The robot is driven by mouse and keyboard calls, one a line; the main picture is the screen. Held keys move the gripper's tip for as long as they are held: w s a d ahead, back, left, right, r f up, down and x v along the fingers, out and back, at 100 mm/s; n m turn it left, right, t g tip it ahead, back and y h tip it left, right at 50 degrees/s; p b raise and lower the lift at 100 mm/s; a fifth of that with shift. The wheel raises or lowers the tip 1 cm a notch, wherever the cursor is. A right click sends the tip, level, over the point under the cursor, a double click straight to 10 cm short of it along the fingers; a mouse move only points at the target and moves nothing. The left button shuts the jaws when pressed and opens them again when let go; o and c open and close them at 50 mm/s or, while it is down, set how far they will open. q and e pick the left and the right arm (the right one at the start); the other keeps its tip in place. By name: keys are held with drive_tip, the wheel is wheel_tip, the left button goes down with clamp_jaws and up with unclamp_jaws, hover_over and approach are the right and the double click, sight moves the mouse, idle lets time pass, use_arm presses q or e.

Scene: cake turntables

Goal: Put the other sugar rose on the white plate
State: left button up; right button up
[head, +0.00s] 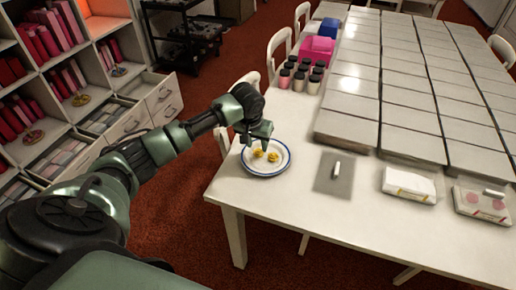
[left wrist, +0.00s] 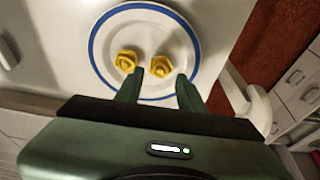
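The white plate (head: 265,173) with a blue rim lies on the near left corner of the table, and it also shows in the left wrist view (left wrist: 148,25). Two yellow sugar roses lie on it side by side: one rose (left wrist: 126,61) and another rose (left wrist: 160,67). They also show in the head view, one (head: 258,152) left of the other (head: 273,157). My left gripper (left wrist: 160,85) is over the plate, its fingers apart. The second rose lies just beyond the gap between the fingertips, and nothing is held. My right gripper is not in view.
A grey mat (head: 330,184) with a small white stick is right of the plate. Several jars (head: 300,75) stand behind it. Rows of flat boxes (head: 345,130) fill the table's right part. The table's front strip (head: 310,220) is clear.

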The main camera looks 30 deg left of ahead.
use_arm(q)
drive_tip(key=v, duration=0.8)
